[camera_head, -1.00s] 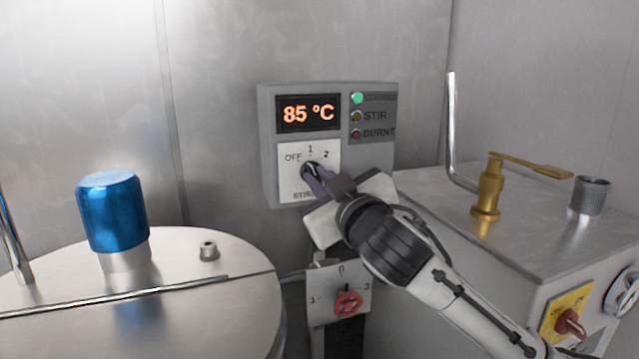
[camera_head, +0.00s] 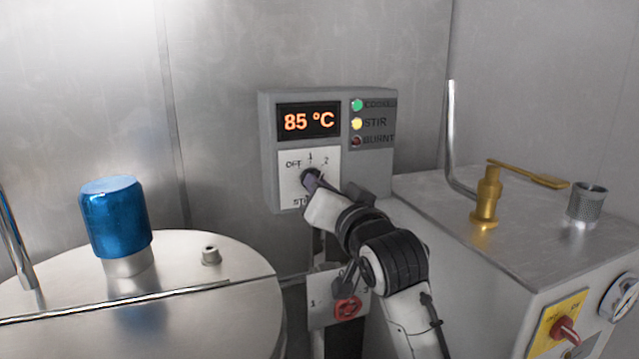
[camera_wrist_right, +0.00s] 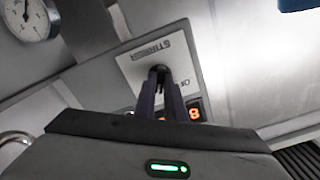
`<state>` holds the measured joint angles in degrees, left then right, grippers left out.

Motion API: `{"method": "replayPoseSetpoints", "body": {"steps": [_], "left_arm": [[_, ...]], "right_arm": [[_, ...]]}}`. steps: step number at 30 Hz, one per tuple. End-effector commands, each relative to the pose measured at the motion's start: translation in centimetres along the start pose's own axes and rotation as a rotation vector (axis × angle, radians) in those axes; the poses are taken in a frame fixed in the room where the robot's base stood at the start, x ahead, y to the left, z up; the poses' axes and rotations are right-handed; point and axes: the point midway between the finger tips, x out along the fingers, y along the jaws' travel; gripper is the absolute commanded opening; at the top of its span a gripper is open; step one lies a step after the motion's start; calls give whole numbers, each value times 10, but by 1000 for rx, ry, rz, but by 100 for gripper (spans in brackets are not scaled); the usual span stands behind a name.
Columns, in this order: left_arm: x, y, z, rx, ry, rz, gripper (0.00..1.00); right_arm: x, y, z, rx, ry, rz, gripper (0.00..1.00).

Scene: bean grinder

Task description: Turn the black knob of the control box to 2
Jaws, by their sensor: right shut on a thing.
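The grey control box (camera_head: 328,150) is on the back wall, with an orange 85 °C display (camera_head: 309,121). Its white panel (camera_head: 291,185) is marked OFF, 1 and 2. The black knob (camera_head: 309,174) in the panel is mostly covered by my right gripper (camera_head: 313,183), whose fingers are shut on it. I cannot tell exactly where the knob points. In the right wrist view the dark fingers (camera_wrist_right: 160,88) meet at the knob (camera_wrist_right: 159,69) on the STIRRER panel (camera_wrist_right: 138,68). My left gripper is not in view.
The green light (camera_head: 357,105) and yellow STIR light (camera_head: 357,124) are lit. A red knob (camera_head: 347,307) sits below my right wrist. A round metal lid with a blue cap (camera_head: 115,215) is at left. A metal box with a brass tap (camera_head: 488,195) is at right.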

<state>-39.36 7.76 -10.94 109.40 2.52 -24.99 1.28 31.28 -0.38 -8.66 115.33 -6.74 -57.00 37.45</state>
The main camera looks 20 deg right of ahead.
Motion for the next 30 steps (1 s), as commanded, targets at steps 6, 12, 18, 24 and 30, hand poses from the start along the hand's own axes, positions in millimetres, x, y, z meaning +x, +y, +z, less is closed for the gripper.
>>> {"method": "replayPoseSetpoints", "body": {"steps": [6,12,18,24,30], "left_arm": [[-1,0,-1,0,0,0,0],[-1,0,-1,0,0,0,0],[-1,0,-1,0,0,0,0],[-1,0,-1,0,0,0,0],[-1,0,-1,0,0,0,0]], "right_arm": [[0,0,0,153,-1,1,0],[0,0,0,237,0,1,0],[0,0,0,277,1,1,0],[0,0,0,287,1,1,0],[0,0,0,287,1,1,0]]}}
